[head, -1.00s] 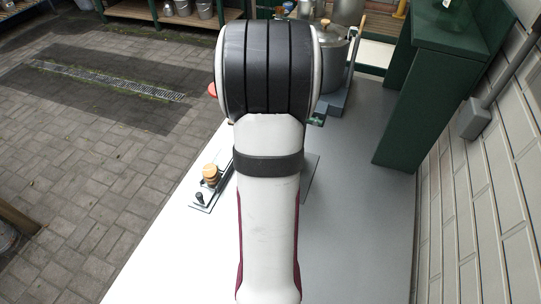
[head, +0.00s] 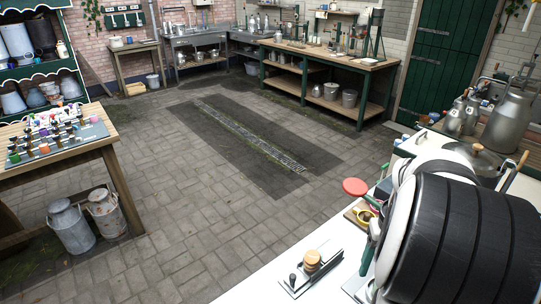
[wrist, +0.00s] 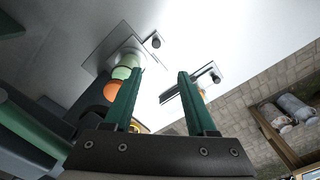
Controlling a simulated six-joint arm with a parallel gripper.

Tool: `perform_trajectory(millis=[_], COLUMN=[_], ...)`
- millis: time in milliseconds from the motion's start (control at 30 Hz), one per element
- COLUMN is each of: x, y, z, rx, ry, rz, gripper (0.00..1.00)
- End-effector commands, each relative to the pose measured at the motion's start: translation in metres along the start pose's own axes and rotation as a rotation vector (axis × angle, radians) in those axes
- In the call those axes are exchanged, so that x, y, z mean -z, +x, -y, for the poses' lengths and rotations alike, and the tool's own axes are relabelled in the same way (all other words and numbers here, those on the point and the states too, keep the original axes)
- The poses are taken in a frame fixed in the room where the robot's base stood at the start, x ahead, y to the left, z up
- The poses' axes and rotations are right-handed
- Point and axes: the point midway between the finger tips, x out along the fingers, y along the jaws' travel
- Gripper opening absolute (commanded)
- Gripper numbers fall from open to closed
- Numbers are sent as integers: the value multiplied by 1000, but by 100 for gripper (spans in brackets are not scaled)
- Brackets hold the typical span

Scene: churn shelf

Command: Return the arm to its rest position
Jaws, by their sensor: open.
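My gripper (wrist: 161,76) shows in the wrist view as two green fingers set apart, with nothing held between them. The white worktop (wrist: 190,45) lies beyond the fingertips. Near the left finger are a pale green round piece (wrist: 122,72) and an orange one (wrist: 112,90); the finger partly covers them, and I cannot tell whether it touches them. In the head view my arm, with its black ribbed joint, fills the lower right and hides most of the gripper.
A small metal plate with a wooden knob (head: 312,260) stands on the white worktop (head: 262,290). A red disc (head: 355,186) and a lidded metal pot (head: 478,158) are near my arm. Metal churns (head: 510,115) stand behind. The paved floor (head: 215,215) is open.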

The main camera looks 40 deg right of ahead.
Motion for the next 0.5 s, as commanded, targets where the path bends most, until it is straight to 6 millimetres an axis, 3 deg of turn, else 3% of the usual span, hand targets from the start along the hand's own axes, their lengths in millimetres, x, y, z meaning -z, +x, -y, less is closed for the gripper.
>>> perform_trajectory(millis=[67,167,200,267,300,400,500], x=[-3,-36,-60,-102,-132,-197,-233], y=[-9,-26,-30,-34,-34,-30,-25], z=[41,132,167,208,227,248,251], rx=[11,43,59,81,92,110,115], ry=[-34,-106,-134,-178,-205,-260,-288], rz=[-5,-2,6,24,38,76,104], gripper=[57,57,57,57,57,57,57])
